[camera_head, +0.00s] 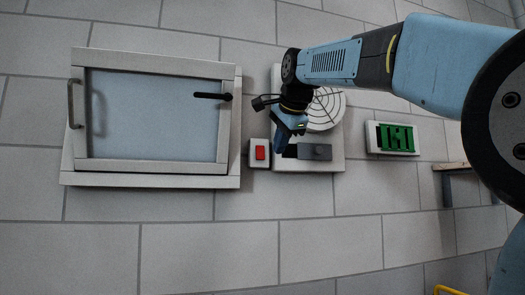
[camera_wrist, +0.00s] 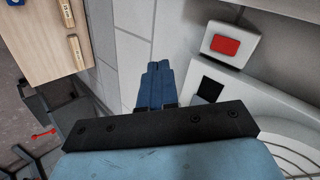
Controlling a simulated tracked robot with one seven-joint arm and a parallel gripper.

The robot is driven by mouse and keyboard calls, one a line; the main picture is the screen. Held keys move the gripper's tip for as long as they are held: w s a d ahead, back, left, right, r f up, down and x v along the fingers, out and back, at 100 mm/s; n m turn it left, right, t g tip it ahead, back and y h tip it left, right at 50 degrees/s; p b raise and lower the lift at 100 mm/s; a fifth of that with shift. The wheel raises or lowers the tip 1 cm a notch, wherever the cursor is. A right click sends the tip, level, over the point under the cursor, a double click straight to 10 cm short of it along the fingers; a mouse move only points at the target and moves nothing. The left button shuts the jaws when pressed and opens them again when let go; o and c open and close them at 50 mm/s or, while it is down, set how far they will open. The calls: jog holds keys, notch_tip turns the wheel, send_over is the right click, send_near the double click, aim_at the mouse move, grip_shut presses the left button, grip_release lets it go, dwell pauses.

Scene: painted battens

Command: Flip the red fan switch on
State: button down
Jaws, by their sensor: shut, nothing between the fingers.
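The red fan switch (camera_head: 260,153) is a small red rocker on a pale box, left of the fan panel in the head view. It also shows in the wrist view (camera_wrist: 225,46), at the upper right, uncovered. I cannot tell its on or off position. My gripper (camera_head: 279,149) has blue fingers and is shut and empty. In the head view its tips are just right of the switch box. In the wrist view the closed fingers (camera_wrist: 158,68) point past the left of the switch box, with a gap between them in the picture.
The fan panel (camera_head: 335,160) carries a round grille (camera_head: 328,108) and a dark sliding block (camera_head: 316,152). A framed door (camera_head: 150,115) with a black handle is at left. A green-fronted box (camera_head: 397,137) is at right. A wooden top (camera_wrist: 42,40) shows at the wrist view's left.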

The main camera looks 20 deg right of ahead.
jog(key=w+r+m+t, duration=0.1)
jog(key=w+r+m, duration=0.2)
jog(key=r, duration=0.4)
jog(key=shift+a+r+m, duration=0.2)
jog(key=shift+r+m, duration=0.05)
jog(key=shift+m, duration=0.05)
jog(key=shift+w, duration=0.1)
send_near(261, 157)
jog(key=s+f+x, duration=0.1)
jog(key=x, duration=0.4)
jog(key=shift+w+r, duration=0.1)
jog(key=shift+w, duration=0.95)
